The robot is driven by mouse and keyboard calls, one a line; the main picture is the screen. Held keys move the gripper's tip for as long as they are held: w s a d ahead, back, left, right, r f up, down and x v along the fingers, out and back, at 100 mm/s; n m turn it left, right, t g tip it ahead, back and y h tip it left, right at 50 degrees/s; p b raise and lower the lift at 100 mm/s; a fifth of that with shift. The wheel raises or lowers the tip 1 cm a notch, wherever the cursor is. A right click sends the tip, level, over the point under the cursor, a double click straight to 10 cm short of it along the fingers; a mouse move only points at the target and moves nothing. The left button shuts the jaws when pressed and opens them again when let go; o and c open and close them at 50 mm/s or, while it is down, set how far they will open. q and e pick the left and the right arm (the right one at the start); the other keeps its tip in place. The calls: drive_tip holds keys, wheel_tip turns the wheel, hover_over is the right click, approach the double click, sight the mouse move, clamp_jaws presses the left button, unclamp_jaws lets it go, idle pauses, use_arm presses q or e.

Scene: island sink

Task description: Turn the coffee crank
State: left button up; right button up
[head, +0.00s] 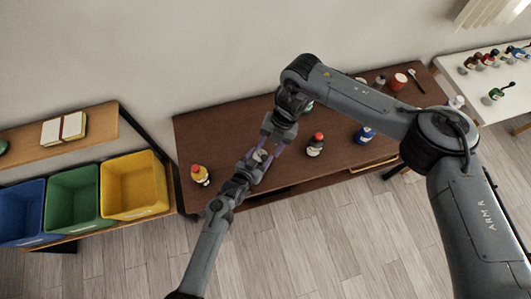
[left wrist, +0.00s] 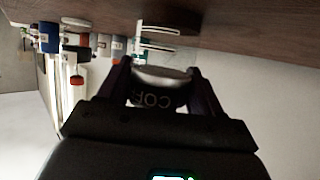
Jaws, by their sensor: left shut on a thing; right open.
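The coffee grinder shows only as a small pale body (head: 259,155) between my two grippers, over the front left part of the brown table. In the left wrist view, its rounded dark side with the letters "COF" upside down and a pale band (left wrist: 158,88) sits between the fingers. My left gripper (head: 255,161) is shut on it; its fingers also frame it in the left wrist view (left wrist: 157,92). My right gripper (head: 271,146) is open, pointing down close behind the grinder. The crank is too small or hidden to make out, and I cannot tell whether the right fingers touch it.
On the brown table (head: 220,135) stand a yellow bottle with a red cap (head: 200,174), a dark red-capped bottle (head: 315,145), a blue item (head: 365,134) and a red cup (head: 397,81). Coloured bins (head: 133,184) stand at left. The table's left back is clear.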

sight(265, 156)
drive_tip(key=w+d+r+m, duration=0.2)
drive_tip(key=w+r+m, duration=0.15)
drive_tip(key=m, duration=0.35)
drive_tip(key=x, duration=1.2)
drive_tip(key=shift+d+f, duration=0.1)
drive_tip(key=shift+f, duration=0.2)
clamp_jaws()
